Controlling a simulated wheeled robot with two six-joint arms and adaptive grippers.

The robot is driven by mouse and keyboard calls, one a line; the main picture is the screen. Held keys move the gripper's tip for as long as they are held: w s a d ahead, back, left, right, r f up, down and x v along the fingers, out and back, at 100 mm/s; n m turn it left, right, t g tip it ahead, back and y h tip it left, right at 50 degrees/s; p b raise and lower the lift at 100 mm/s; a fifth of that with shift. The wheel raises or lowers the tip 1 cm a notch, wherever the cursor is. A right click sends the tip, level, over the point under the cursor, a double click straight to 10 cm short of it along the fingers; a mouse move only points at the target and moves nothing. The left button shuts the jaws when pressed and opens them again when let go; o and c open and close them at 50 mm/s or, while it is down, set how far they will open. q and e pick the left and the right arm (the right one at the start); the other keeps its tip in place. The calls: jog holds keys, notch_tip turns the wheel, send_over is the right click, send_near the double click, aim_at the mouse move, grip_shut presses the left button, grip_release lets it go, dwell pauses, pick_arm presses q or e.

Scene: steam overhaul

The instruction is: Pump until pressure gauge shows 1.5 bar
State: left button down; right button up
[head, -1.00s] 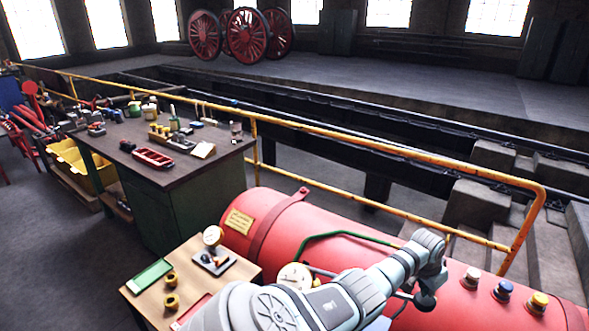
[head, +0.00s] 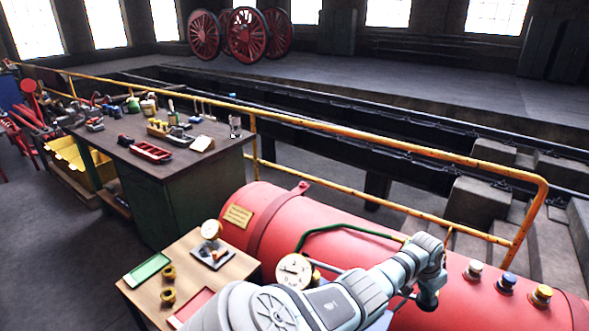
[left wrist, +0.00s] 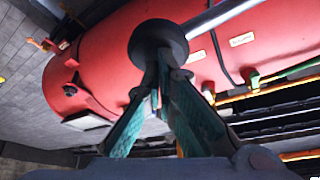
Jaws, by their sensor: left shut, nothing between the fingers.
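The pressure gauge (head: 293,271) is a round white dial with a dark needle, standing at the red boiler's (head: 330,225) near side. Its scale is too small to read. My left gripper (head: 428,299) hangs in front of the boiler, right of the gauge, and partly blends with dark parts there. In the left wrist view its fingers (left wrist: 160,75) are closed together with nothing between them. A dark round knob (left wrist: 158,38) shows at the fingertips; I cannot tell whether they touch it. The pump's lever is not clearly visible, perhaps behind my arm. My right gripper is not in view.
A small wooden table (head: 229,277) left of the boiler holds a loose gauge (head: 211,229), a green tray (head: 147,269) and brass fittings. A cluttered workbench (head: 157,171) stands behind it. A yellow railing (head: 400,147) runs behind.

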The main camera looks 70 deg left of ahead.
pick_arm(q)
notch_tip(320, 180, down, 11)
jog(key=b, duration=0.9)
jog(key=r+p, duration=0.4)
jog(key=p, duration=0.1)
jog(key=r+p, duration=1)
jog(key=shift+s+a+r, duration=0.25)
jog(key=shift+s+a, duration=0.05)
jog(key=shift+w+r, duration=0.1)
jog(key=shift+r, duration=0.3)
jog(key=shift+r+b, duration=0.35)
jog(key=shift+b, duration=0.05)
